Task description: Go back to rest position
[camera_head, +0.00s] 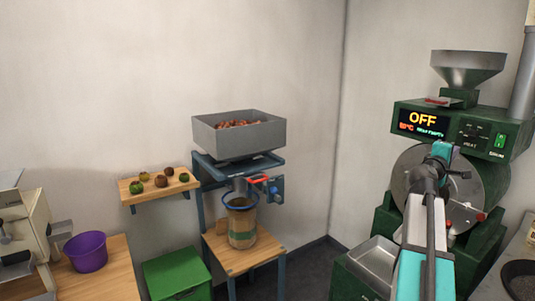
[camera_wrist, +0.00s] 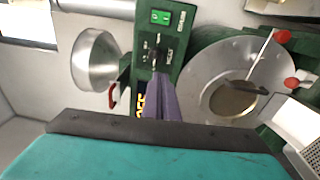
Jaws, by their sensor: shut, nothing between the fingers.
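My gripper (camera_wrist: 164,82) shows in the wrist view as narrow purple-grey fingers, closed together with nothing held. It is in front of the green roaster's control panel (camera_wrist: 157,38), overlapping its lower part and part of the display. In the head view my arm reaches up at the right, in front of the roaster (camera_head: 485,128), and its end covers part of the drum front. The roaster display reads OFF. I cannot make out the fingers clearly in the head view.
A purple bucket (camera_head: 86,252) and green box (camera_head: 177,275) stand left. A metal tray (camera_head: 372,262) lies beside my arm.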

